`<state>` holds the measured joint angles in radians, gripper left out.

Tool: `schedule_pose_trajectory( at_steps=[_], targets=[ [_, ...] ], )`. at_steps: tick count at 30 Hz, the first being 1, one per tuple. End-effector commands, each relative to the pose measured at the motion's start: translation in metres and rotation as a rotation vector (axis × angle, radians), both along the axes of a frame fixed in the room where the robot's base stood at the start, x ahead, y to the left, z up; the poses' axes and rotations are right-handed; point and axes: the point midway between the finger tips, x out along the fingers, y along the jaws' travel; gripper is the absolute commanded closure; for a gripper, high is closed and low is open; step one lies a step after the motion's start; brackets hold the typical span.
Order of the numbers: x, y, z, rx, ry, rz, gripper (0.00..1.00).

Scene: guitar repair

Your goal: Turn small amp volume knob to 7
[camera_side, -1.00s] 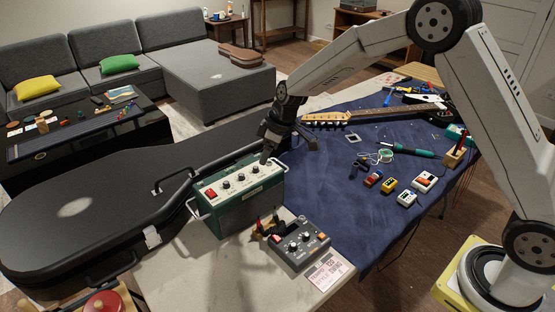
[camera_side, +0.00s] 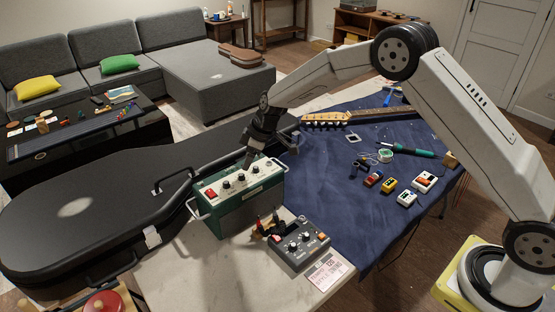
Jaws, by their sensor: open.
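The small amp (camera_side: 243,212) is a dark green box with a pale top panel and side handles, standing on the bench's near left part. Several dark knobs sit in a row on its panel, among them one at the middle (camera_side: 227,185). Knob markings are too small to read. My gripper (camera_side: 246,163) points down at the back edge of the panel, close above the knobs toward the right. It is open, with its fingertips small and dark. I cannot tell whether they touch a knob.
A grey pedal unit (camera_side: 299,244) and a paper card (camera_side: 326,270) lie in front of the amp. A black guitar case (camera_side: 95,210) is to the left. Small pedals (camera_side: 389,185), a soldering iron (camera_side: 405,149) and a guitar neck (camera_side: 375,113) lie on the blue cloth (camera_side: 325,203).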

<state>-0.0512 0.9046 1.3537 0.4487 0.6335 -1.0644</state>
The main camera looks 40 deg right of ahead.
Motion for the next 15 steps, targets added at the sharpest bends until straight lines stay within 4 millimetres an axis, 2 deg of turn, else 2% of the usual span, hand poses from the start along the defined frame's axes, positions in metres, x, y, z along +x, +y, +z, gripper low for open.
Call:
schedule_pose_trajectory(
  at_steps=[7, 15],
  targets=[
    [0.007, 0.008, -0.028, 0.000, 0.003, 0.001, 0.38],
    [0.013, 0.014, -0.046, 0.000, 0.000, 0.001, 0.38]
  ],
)
